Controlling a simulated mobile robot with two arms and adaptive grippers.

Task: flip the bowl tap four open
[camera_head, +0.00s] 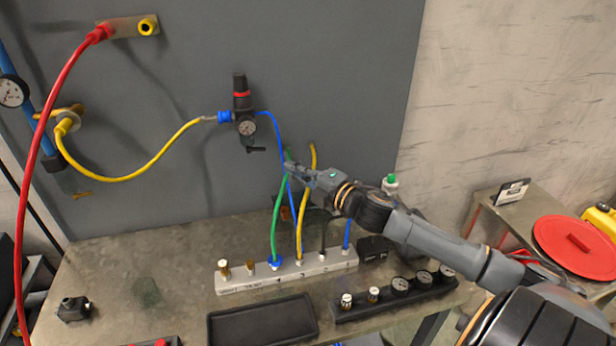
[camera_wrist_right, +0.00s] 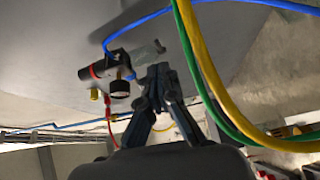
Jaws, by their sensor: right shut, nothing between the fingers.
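My right gripper (camera_head: 290,168) is shut and empty in front of the grey panel, beside the blue and green hoses, to the right of and below the regulator. In the right wrist view my right gripper (camera_wrist_right: 160,72) points up, its fingertips together. The black regulator (camera_head: 242,100) with a red band hangs on the panel, its gauge (camera_head: 247,128) facing out. A small black lever (camera_head: 256,149) sticks out to the right below it; I cannot tell for sure that it is the bowl tap. The wrist view shows the regulator (camera_wrist_right: 98,72) left of the fingers. My left gripper is not in view.
The green hose (camera_head: 276,220), yellow hose (camera_head: 301,215) and blue hose (camera_head: 280,140) rise close to my gripper. A white manifold (camera_head: 240,279) with fittings, a black tray (camera_head: 262,322) and a gauge row (camera_head: 400,287) stand on the bench. A red lid (camera_head: 575,262) lies at right.

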